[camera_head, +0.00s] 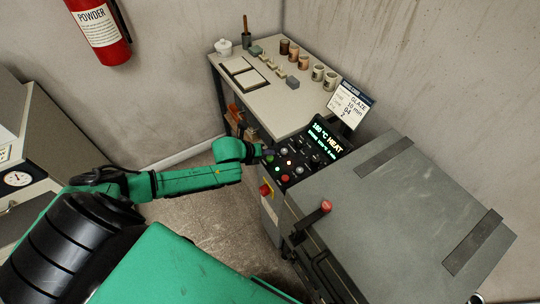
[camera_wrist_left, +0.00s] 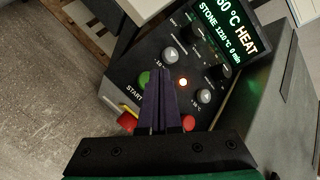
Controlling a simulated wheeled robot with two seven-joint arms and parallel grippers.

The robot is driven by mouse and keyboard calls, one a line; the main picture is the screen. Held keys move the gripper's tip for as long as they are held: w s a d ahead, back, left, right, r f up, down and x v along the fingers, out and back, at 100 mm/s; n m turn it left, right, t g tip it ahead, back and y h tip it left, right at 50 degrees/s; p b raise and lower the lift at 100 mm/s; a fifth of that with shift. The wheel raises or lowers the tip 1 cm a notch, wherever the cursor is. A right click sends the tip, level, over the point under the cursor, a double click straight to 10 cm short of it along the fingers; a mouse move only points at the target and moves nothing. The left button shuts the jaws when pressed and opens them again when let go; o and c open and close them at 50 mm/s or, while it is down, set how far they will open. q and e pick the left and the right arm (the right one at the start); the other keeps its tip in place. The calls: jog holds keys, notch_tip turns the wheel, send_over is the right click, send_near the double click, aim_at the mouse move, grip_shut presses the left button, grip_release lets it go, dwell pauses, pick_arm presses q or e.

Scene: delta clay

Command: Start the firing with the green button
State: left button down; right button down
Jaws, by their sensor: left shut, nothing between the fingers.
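The green button (camera_wrist_left: 144,78) is on the dark control panel (camera_wrist_left: 125,68), above the word START. In the wrist view it sits just left of my closed fingertips. I cannot tell whether they touch it. My left gripper (camera_wrist_left: 165,76) is shut and empty, with its fingers over the panel. In the head view the left gripper (camera_head: 268,152) reaches the panel's left edge. The display (camera_wrist_left: 230,38) reads HEAT and STONE 1210 °C, 0 min. A small light (camera_wrist_left: 183,82) glows beside the fingers. My right gripper is not in view.
A red button (camera_wrist_left: 188,123) and a red knob on yellow (camera_wrist_left: 127,121) are close to the fingers. The grey kiln lid (camera_head: 400,210) has a red-knobbed handle (camera_head: 326,206). A worktable (camera_head: 285,115) with cups stands behind. A sign (camera_head: 350,103) stands above the display.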

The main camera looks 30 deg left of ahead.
aim_at(268, 161)
pick_arm(q)
notch_tip(268, 161, up, 5)
jog(key=p, duration=0.5)
dwell(0.4)
dwell(0.4)
